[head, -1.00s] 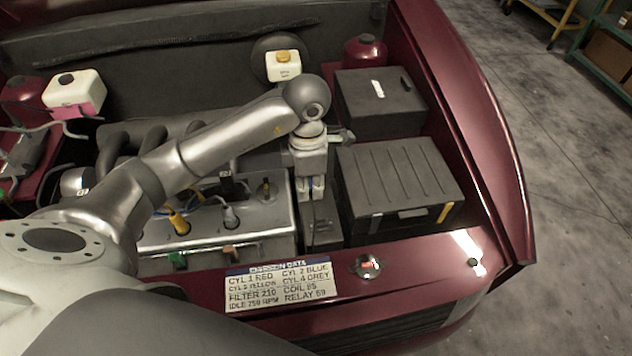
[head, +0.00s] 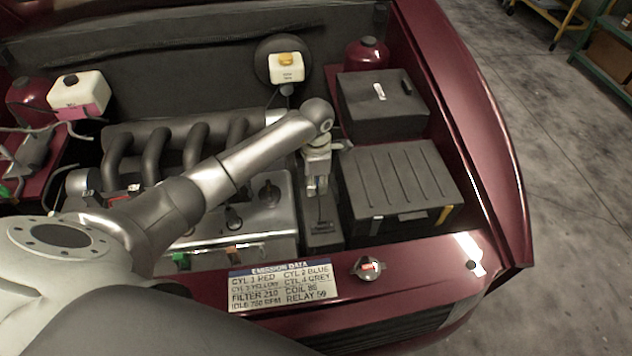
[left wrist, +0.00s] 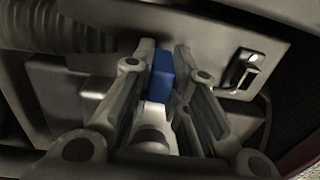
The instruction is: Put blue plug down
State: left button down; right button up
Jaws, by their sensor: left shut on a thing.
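My left gripper (head: 317,188) points down over the narrow dark strip between the engine cover (head: 283,218) and the ribbed black box (head: 398,185). In the left wrist view, the blue plug (left wrist: 162,76) is between the two fingers of this gripper (left wrist: 166,55), which are shut on it. A pale part shows below the plug in that view. Whether the plug touches anything under it cannot be told. In the head view the plug is too small and covered to make out. My right gripper is not in view.
A second black box (head: 382,105) stands behind the ribbed one. A white reservoir (head: 287,67) is at the back. The data label (head: 283,284) and a round latch (head: 368,268) are on the red front panel. A dark slotted fitting (left wrist: 241,72) lies right of the fingers.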

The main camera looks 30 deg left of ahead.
pick_arm(q)
jog(key=shift+f, duration=0.25)
jog(key=shift+f, duration=0.2)
jog(key=c, duration=1.4)
grip_release()
jog(key=shift+r, duration=0.1)
notch_tip(320, 180, up, 11)
jog(key=shift+f+b, duration=0.1)
jog(key=shift+b, duration=0.6)
jog(key=shift+r, duration=0.75)
